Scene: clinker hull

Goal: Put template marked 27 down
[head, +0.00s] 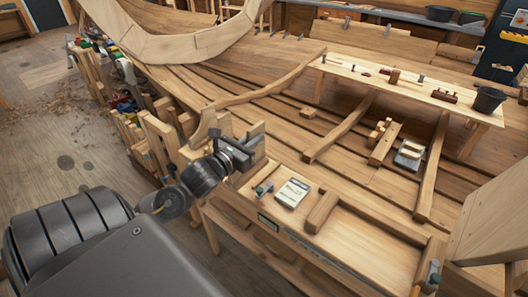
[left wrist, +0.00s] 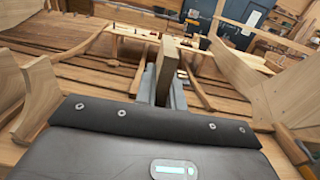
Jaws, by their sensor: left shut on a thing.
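My left gripper (head: 240,152) reaches in from the lower left of the head view, over the left end of the near bench. In the left wrist view my left gripper (left wrist: 164,95) is shut on an upright, narrow piece of wood (left wrist: 167,60), seen edge on. This held piece appears to be the template. No number 27 can be read on it. In the head view the gripper and nearby wooden pieces crowd around it, so I cannot tell whether it touches the bench. My right gripper is not in view.
A white-labelled box (head: 292,193) and a wooden block (head: 322,211) lie on the near bench (head: 372,250). Several upright boards (head: 160,140) stand left of the gripper. A long plank (head: 410,88) holds tools and a black bucket (head: 488,99). Bare bench shows right of the block.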

